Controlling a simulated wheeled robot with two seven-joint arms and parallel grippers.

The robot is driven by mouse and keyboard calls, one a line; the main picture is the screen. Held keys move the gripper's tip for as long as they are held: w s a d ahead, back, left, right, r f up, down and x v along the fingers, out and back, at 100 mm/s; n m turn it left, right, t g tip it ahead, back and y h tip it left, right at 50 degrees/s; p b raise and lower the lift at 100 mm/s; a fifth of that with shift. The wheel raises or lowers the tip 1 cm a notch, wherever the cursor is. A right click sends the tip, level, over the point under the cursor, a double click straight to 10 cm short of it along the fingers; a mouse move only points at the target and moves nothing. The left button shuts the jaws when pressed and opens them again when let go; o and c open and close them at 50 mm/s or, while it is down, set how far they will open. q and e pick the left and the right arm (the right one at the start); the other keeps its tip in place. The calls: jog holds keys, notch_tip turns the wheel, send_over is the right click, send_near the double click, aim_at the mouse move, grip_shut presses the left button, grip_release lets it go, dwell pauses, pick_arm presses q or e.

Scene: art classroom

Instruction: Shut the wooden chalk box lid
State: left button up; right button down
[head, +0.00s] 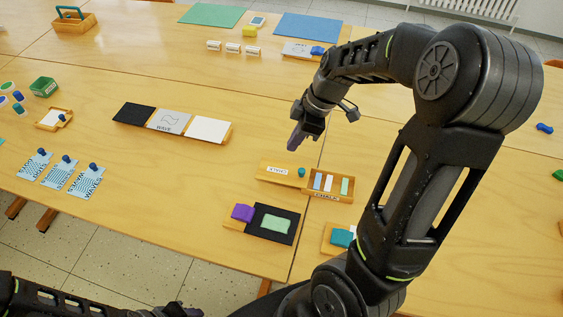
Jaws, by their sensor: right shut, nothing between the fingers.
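The wooden chalk box (345,198) sits on the table right of centre, with a "CHALK" label on its front. Its inside is exposed and shows blue, whitish and green chalk pieces in separate slots. The wooden lid (270,178) extends flat to the left of the box, with a small label and a teal knob (301,172) near its right end. My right gripper (295,143) is shut and empty, above and behind the lid, apart from it. My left gripper (192,312) barely shows at the bottom edge; its fingers cannot be made out.
A black mat (283,209) with a green piece and a purple block (243,213) lie in front of the box. A tray with a teal block (342,238) stands front right, close to my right arm. A card tray (215,131) lies left. The table between is clear.

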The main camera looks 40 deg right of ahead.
jog(key=shift+f, duration=0.1)
dwell(0.3)
send_over(290, 174)
jog(key=w+a, duration=0.1)
jog(key=a, duration=0.1)
notch_tip(290, 174, down, 9)
jog(key=shift+w+d+r, duration=0.1)
jog(key=shift+d+r, duration=0.05)
jog(key=shift+r, duration=0.05)
jog(key=shift+d+f+p, duration=0.1)
jog(key=shift+f+p, duration=0.25)
jog(key=shift+f, duration=0.05)
jog(key=shift+s+d+f+p, duration=0.1)
jog(key=shift+s+d+p, duration=0.3)
jog(key=shift+s+d, duration=0.85)
jog(key=shift+w, duration=0.1)
